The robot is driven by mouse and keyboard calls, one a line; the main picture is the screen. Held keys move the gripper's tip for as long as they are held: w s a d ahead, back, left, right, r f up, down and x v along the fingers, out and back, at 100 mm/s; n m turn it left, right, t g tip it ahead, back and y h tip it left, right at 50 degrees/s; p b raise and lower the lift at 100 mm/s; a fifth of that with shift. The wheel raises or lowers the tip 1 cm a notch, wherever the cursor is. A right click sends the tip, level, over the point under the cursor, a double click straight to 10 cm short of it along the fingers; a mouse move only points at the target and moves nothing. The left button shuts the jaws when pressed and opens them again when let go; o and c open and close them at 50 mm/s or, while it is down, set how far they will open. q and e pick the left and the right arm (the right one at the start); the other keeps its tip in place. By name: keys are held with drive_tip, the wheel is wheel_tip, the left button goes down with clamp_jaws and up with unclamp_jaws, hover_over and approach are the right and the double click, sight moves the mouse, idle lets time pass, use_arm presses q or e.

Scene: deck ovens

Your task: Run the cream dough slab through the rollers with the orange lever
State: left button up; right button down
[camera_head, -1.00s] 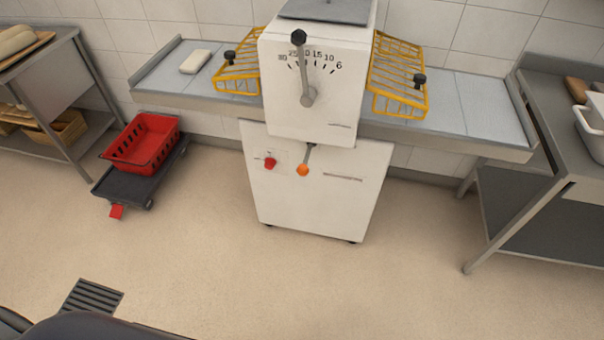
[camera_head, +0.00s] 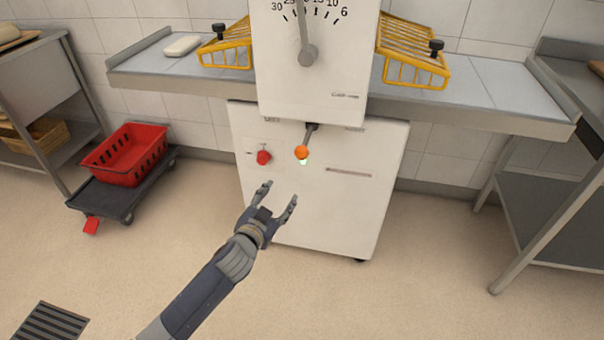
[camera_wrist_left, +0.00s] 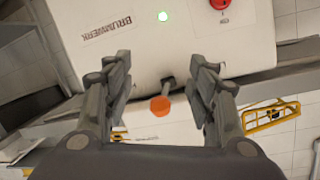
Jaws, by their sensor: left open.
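The cream dough slab (camera_head: 183,45) lies on the left belt of the white dough sheeter (camera_head: 318,185). The orange lever knob (camera_head: 301,152) sits on a short dark rod at the front of the machine, below the upper housing. My left gripper (camera_head: 279,194) is open and empty, below and left of the knob in the head view and apart from it. In the left wrist view the orange knob (camera_wrist_left: 160,106) shows between the open fingers (camera_wrist_left: 159,88), beyond them. The rollers are hidden inside the housing. My right gripper is not in view.
A red knob (camera_head: 264,157) is left of the lever; a green light (camera_head: 303,162) glows under it. Yellow guards (camera_head: 415,55) flank the housing. A red crate (camera_head: 131,165) on a dark dolly stands left. Floor in front is clear.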

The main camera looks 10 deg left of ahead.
use_arm(q)
drive_tip(key=t+h+b, duration=0.1)
drive_tip(key=t+b, duration=0.1)
drive_tip(key=b, duration=0.1)
approach(299, 157)
drive_tip(key=w, duration=0.1)
drive_tip(key=shift+m, duration=0.3)
drive_tip(key=w, duration=0.3)
drive_tip(key=w+d, duration=0.1)
drive_tip(key=w, duration=0.2)
drive_tip(key=w+d, duration=0.1)
drive_tip(key=w, duration=0.2)
drive_tip(key=shift+w+f+b, duration=0.1)
drive_tip(key=shift+w+b, duration=0.1)
drive_tip(key=shift+b, duration=0.15)
drive_tip(key=shift+w+d, duration=0.15)
drive_tip(key=shift+w, duration=0.55)
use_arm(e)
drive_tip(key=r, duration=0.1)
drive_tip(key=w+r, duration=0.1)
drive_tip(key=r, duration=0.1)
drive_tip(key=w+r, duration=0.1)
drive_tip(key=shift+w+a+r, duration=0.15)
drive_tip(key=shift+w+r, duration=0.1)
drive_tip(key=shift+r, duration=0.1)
use_arm(q)
clamp_jaws()
